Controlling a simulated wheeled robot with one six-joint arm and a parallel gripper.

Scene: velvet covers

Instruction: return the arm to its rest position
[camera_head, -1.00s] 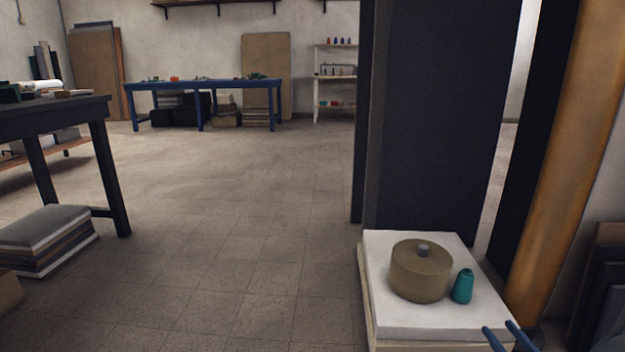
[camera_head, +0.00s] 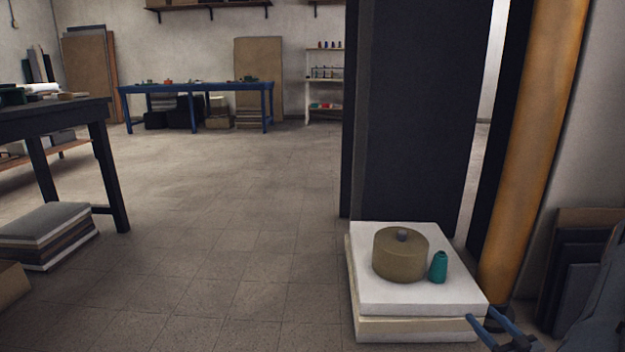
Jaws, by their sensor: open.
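My gripper (camera_head: 485,325) is at the lower right of the head view, its two blue fingers apart and nothing between them. It is beside the right front corner of a low white-topped stand (camera_head: 385,292). On that stand sit a round tan lidded box (camera_head: 400,258) with a small grey knob and a teal cone-shaped spool (camera_head: 438,267) close to its right. My gripper is apart from both. Part of my arm shows at the right edge; the rest is out of view.
A dark panel (camera_head: 415,120) stands behind the stand, with an orange roll (camera_head: 535,140) to its right. Dark boards (camera_head: 575,270) lean at the right wall. A dark table (camera_head: 60,112) and stacked sheets (camera_head: 45,235) are at left. A blue table (camera_head: 200,88) is far back. The middle floor is clear.

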